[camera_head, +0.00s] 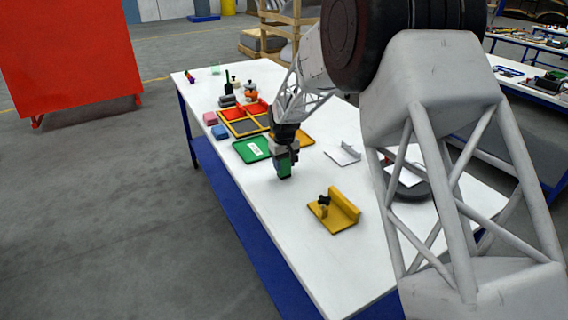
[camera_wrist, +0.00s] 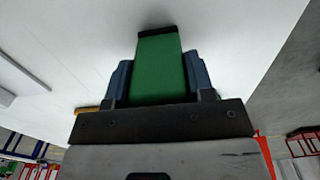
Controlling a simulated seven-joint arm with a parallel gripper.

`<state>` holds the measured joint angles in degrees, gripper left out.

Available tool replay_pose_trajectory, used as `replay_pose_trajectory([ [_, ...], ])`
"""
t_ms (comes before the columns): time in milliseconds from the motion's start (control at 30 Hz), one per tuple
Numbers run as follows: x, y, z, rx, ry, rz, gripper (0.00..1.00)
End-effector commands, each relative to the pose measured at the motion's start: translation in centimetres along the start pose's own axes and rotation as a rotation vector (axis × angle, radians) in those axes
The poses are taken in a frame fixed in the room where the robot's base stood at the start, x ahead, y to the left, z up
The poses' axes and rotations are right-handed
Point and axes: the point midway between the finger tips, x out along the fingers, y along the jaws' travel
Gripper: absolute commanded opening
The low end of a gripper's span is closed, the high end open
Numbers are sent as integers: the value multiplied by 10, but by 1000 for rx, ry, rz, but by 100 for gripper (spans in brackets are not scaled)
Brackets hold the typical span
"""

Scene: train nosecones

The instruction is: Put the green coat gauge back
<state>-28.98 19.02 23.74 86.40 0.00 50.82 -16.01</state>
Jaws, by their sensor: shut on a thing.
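The green coat gauge (camera_wrist: 160,68) is a green block with a dark end, held between the two blue-grey fingers of my gripper (camera_wrist: 162,82) in the wrist view. In the head view my gripper (camera_head: 284,160) points down over the white table, shut on the gauge (camera_head: 283,168). I cannot tell whether the gauge's lower end touches the table. A green tray (camera_head: 241,148) with a white label lies just left of and behind my gripper, apart from the gauge.
A yellow bracket with a black knob (camera_head: 341,208) stands in front and to the right. A divided tray (camera_head: 228,116), pink block (camera_head: 210,118), blue block (camera_head: 219,132) and bottles lie farther back. A grey angled plate (camera_head: 343,156) is to the right. The table's front left is clear.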

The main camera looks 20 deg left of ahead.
Motion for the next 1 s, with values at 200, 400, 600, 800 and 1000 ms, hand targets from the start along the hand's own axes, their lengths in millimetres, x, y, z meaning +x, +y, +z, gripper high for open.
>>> replay_pose_trajectory([
  [200,2,0,0,0,0,0,21],
  [400,3,0,0,0,0,0,70],
  [600,3,0,0,0,0,0,74],
  [800,1,0,0,0,0,0,74],
  [1000,-11,0,0,0,1,0,74],
])
